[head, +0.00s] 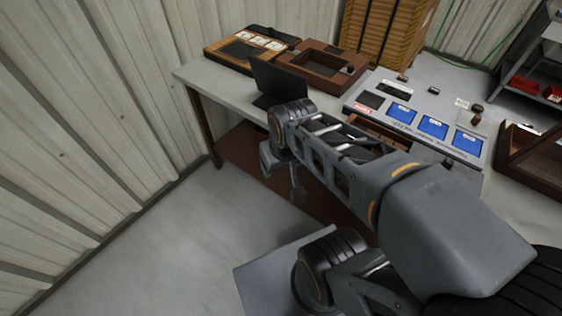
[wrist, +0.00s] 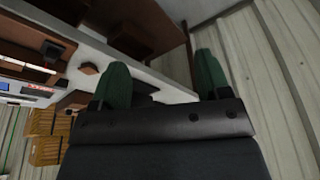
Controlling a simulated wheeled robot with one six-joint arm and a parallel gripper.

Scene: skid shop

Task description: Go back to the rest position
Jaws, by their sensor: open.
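My gripper (wrist: 161,74) shows in the wrist view as two green fingers set wide apart, with nothing between them. In the head view my arm reaches out to the left, and its gripper end (head: 297,190) hangs in front of the workbench's (head: 222,90) near edge, partly hidden by my own links. The wrist view is tilted and shows the bench top and the brown lower shelf beyond the fingers. The fingers look clear of the bench, though the exact distance cannot be told.
On the bench stand a black upright panel (head: 279,83), a brown wooden frame (head: 345,74), a wooden tray (head: 215,54) and a panel with blue screens (head: 433,128). Yellow-brown crates (head: 392,32) stand behind. A corrugated wall (head: 90,110) is left; floor (head: 175,235) between is clear.

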